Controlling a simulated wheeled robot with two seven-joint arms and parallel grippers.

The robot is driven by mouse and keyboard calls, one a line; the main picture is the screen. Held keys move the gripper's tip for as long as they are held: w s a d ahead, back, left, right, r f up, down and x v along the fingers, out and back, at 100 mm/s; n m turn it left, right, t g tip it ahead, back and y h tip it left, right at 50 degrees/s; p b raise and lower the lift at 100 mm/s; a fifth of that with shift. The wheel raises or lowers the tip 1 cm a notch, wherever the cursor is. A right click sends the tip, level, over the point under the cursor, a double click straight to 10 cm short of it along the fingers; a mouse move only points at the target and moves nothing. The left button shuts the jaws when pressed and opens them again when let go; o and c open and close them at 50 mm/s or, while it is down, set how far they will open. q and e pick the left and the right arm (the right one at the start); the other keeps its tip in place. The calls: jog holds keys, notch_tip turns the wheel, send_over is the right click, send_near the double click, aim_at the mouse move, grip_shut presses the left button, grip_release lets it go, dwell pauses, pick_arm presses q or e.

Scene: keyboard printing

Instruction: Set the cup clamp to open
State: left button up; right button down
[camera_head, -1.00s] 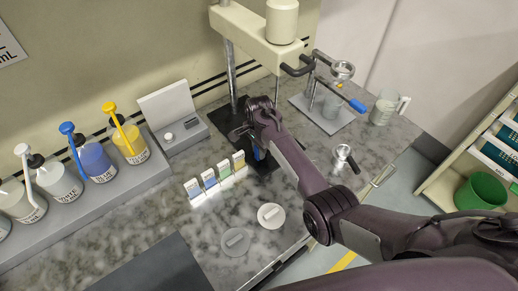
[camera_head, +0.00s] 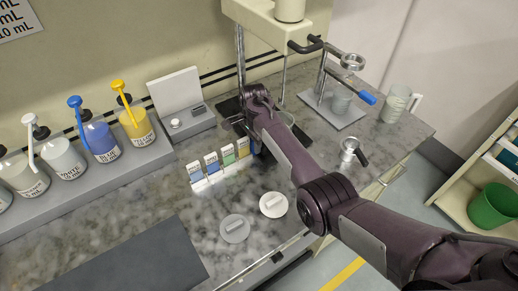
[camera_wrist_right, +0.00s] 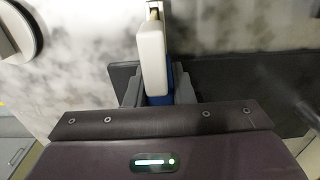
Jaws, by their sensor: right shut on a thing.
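The cup clamp stands on the dark base (camera_head: 230,107) of the cream press, mostly hidden behind my right arm. A thin grey clamp part (camera_head: 237,121) shows just left of my wrist. My right gripper (camera_head: 254,146) points down at the front of this base. In the right wrist view my right gripper (camera_wrist_right: 158,92) is shut on a blue clamp handle (camera_wrist_right: 158,99), partly covered by a white block (camera_wrist_right: 151,52). The clamp's jaws are hidden, so I cannot tell how far they are open. A clear cup (camera_head: 287,118) shows partly behind my arm. My left gripper is out of view.
Several colour cards (camera_head: 213,162) stand close left of my right gripper. Two round discs (camera_head: 273,204) lie in front. A ring stand with a blue handle (camera_head: 366,98), a glass mug (camera_head: 396,104) and a small metal holder (camera_head: 348,150) are at right. Ink bottles line the left.

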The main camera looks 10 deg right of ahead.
jog(key=shift+s+a, duration=0.1)
jog(key=shift+a, duration=0.1)
jog(key=c, duration=1.3)
grip_release()
jog(key=shift+a, duration=0.15)
jog(key=shift+o, duration=0.3)
jog(key=shift+r, duration=0.15)
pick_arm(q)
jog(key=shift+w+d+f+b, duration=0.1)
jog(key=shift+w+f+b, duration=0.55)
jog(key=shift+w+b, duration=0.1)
pick_arm(e)
notch_tip(320, 180, up, 8)
jog(key=shift+f, duration=0.2)
